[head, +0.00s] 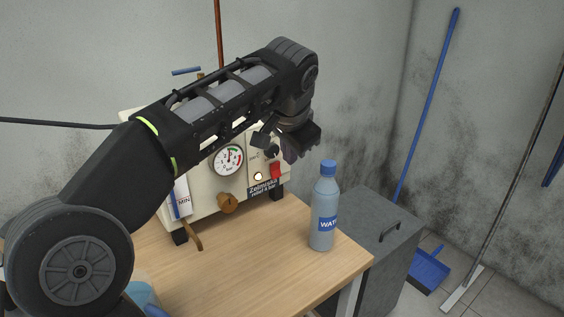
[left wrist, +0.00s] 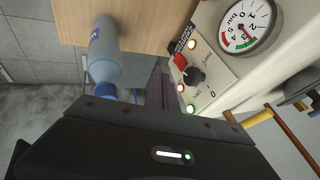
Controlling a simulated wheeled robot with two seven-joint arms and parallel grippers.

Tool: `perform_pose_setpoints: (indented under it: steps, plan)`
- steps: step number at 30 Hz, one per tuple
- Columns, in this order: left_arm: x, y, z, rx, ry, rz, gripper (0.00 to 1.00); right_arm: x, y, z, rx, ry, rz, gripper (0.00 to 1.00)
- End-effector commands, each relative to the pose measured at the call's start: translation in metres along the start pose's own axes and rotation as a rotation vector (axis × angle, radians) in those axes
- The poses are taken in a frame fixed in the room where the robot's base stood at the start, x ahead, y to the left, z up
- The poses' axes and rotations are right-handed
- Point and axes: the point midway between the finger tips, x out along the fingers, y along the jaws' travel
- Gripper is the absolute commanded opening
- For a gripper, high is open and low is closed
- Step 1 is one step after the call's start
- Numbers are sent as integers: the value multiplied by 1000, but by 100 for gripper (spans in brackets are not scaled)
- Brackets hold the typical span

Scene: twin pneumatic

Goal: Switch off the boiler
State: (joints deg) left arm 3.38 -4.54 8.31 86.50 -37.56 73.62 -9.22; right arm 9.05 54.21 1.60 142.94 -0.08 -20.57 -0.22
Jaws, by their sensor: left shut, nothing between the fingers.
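The boiler (head: 202,205) is a cream box on a wooden table, mostly behind my left arm in the head view. Its front has a round pressure gauge (head: 228,160), a lit lamp (head: 258,177), a red switch (head: 275,171) and a brass knob (head: 228,203). The left wrist view shows the panel sideways, with the gauge (left wrist: 245,27), the red switch (left wrist: 181,61), a black rotary knob (left wrist: 194,76) and a green lamp (left wrist: 190,108). My left gripper (head: 291,154) is shut and empty, pointing down in front of the panel's right side. I cannot tell whether it touches the panel.
A water bottle (head: 324,210) stands upright on the table (head: 250,262), right of the boiler and near my left gripper. A grey cabinet (head: 372,232) stands right of the table. A blue-handled broom (head: 425,105) and dustpan (head: 430,268) are farther right.

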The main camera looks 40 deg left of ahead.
Motion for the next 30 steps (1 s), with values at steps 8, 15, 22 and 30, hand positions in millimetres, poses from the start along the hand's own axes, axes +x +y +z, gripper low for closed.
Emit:
perform_pose_setpoints:
  steps: [8, 15, 22, 30]
  plan:
    - [0, 0, 0, 0, 0, 1, 0, 0, 1, 1, 1, -2, 1, 0]
    - [10, 0, 1, -1, -2, 1, 0, 2, 1, 0, 1, -1, 1, 0]
    - [43, 1, 1, 0, -3, 2, 0, 7, 3, 0, 1, -1, 1, 0]
    - [98, 1, 1, 0, -4, 2, 0, 14, 6, 0, 1, -1, 0, 0]
